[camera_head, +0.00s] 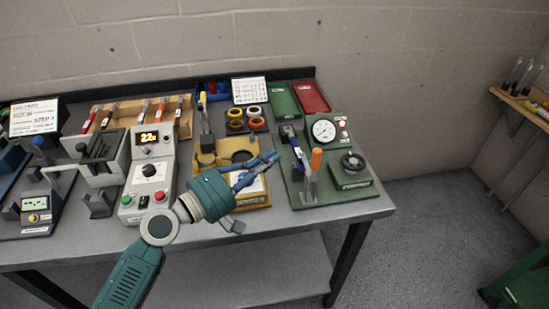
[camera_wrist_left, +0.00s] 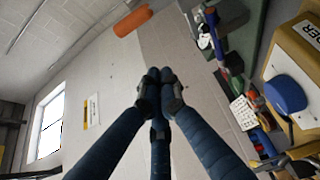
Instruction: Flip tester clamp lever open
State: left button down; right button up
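The green tester (camera_head: 335,200) stands at the right end of the bench with a round gauge (camera_head: 324,130). The clamp lever with its orange handle (camera_head: 316,158) stands roughly upright above a grey metal clamp (camera_head: 308,190) at the tester's front left. My left gripper (camera_head: 274,157) is left of the lever, apart from it, with its blue fingers pointing toward the tester. In the left wrist view the gripper's fingertips (camera_wrist_left: 160,88) are together with nothing seen between them. The orange handle (camera_wrist_left: 132,22) shows beyond them, at the upper left. My right gripper is not in view.
A yellow fixture (camera_head: 258,198) lies beneath my left gripper. A grey control box (camera_head: 150,170) stands left of it. Green (camera_head: 284,100) and red (camera_head: 311,97) trays lie behind the tester. The bench front edge is clear at the right.

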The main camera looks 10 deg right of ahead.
aim_at(316, 160)
pick_arm(q)
jog(key=d+p, duration=0.4)
jog(key=d, duration=0.3)
jog(key=shift+d, duration=0.3)
jog(key=shift+w, duration=0.15)
